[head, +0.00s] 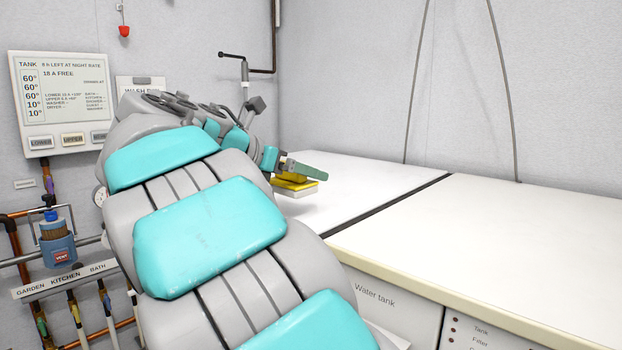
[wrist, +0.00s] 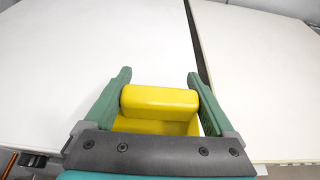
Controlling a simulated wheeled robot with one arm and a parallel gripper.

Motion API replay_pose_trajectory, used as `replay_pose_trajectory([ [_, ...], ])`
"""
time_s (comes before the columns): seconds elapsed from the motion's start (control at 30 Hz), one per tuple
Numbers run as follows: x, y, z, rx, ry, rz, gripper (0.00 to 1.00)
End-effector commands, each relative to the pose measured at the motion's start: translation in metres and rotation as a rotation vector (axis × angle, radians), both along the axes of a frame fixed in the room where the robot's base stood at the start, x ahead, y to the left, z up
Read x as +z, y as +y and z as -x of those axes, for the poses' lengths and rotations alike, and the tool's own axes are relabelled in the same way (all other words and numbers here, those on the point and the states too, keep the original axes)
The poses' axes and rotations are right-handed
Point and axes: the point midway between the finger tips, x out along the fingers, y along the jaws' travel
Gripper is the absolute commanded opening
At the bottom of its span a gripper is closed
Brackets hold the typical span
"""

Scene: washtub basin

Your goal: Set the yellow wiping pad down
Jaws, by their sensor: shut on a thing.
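The yellow wiping pad (wrist: 158,101) is between the two green fingers of my gripper (wrist: 159,95) in the wrist view. The fingers are shut on its raised yellow grip, and a wider yellow part shows below it. In the head view the pad (head: 293,181) has a yellow top and a pale underside. My gripper (head: 300,168) holds it over the white worktop (head: 340,185). I cannot tell whether the pale underside touches the worktop or hangs just above it. My arm hides part of the scene to the left of the pad.
The worktop around the pad is bare. A dark seam (head: 390,205) divides it from a cream worktop (head: 500,250), also clear, above the "Water tank" front (head: 385,305). A tank panel (head: 62,100), pipes and a blue valve unit (head: 59,245) are on the left wall.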

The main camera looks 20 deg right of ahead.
Motion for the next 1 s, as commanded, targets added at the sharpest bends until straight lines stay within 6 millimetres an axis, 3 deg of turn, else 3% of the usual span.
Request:
replay_pose_trajectory([
  [0.1, -0.004, -0.017, -0.025, -0.003, 0.000, -0.002, 0.24],
  [0.4, -0.009, -0.047, -0.072, 0.000, -0.002, -0.002, 0.24],
  [0.8, -0.010, -0.059, -0.090, 0.001, -0.001, -0.001, 0.24],
  [1.0, -0.035, -0.058, -0.088, 0.003, 0.000, 0.000, 0.24],
])
